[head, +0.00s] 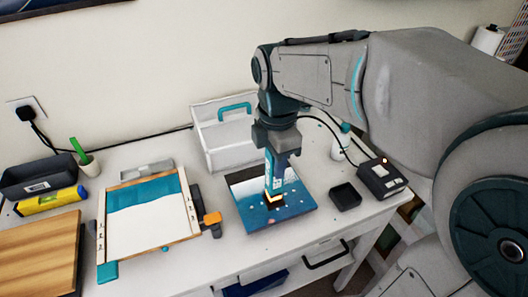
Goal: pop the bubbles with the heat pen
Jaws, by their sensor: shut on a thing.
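My gripper (277,143) points down over the right part of the table, shut on the heat pen (272,172). The pen is upright, with a teal body and a glowing yellow-orange tip. Its tip is low over the blue resin panel (253,213); I cannot tell whether it touches. The panel is dark blue with a pale area and several small white spots, which look like bubbles, around the tip. The pen and gripper hide part of the panel's middle. A black cable runs from the pen toward a dark box with an orange light (381,178).
A white open box (215,135) with a teal handle stands behind the panel. A small black tray (345,196) and a white bottle (340,143) are to the right. A framed board (150,228), an orange-topped tool (212,222) and a wooden board (42,258) lie left.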

